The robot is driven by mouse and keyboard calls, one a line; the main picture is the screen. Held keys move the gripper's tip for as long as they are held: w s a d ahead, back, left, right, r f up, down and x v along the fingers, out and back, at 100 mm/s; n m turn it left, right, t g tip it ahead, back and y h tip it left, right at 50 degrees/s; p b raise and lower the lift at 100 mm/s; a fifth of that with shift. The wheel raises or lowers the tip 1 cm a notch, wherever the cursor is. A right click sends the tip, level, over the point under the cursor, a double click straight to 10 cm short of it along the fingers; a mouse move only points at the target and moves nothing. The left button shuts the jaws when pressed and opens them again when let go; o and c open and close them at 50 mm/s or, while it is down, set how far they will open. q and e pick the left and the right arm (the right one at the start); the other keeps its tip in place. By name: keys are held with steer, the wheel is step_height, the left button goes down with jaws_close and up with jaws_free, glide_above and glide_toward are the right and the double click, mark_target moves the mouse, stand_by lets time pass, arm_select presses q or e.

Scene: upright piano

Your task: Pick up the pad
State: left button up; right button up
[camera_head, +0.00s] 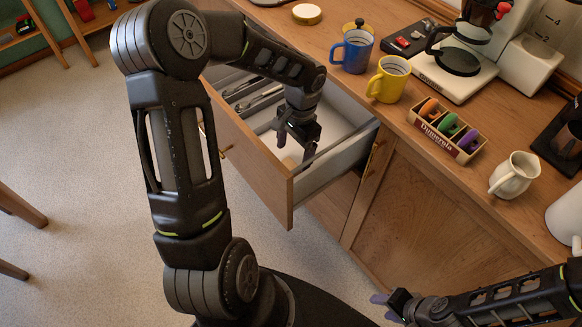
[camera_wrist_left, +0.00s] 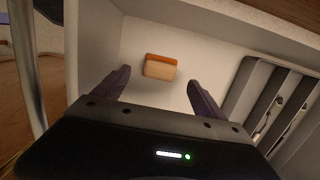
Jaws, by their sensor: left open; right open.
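The pad (camera_wrist_left: 160,67) is a small block with an orange layer and a tan layer. It lies on the white floor of the open drawer (camera_head: 245,157), near a side wall in the left wrist view. In the head view I cannot make it out; my left arm and gripper cover part of the drawer. My left gripper (camera_head: 294,150) reaches down into the drawer. Its fingers are open and empty, one on each side of the pad in the left wrist view, with the pad apart from them. My right gripper (camera_head: 385,306) is open and empty, low in front of the cabinet.
A cutlery tray (camera_wrist_left: 268,105) fills the drawer's other side. On the counter stand a blue mug (camera_head: 353,50), a yellow mug (camera_head: 388,80), a coffee machine (camera_head: 455,70), a capsule box (camera_head: 446,128) and a cream jug (camera_head: 513,175). The drawer walls stand close around my left gripper.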

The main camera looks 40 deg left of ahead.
mark_target(291, 164)
arm_select(q)
steer(key=f, duration=0.3)
steer(key=s+f, duration=0.1)
steer(key=f, duration=0.1)
steer(key=shift+a+f, duration=0.1)
steer(key=shift+c, duration=0.2)
steer(key=c, duration=1.4)
steer(key=shift+c, duration=0.2)
step_height(291, 164, up, 10)
steer(key=shift+r+p, duration=0.1)
steer(key=shift+p, duration=0.2)
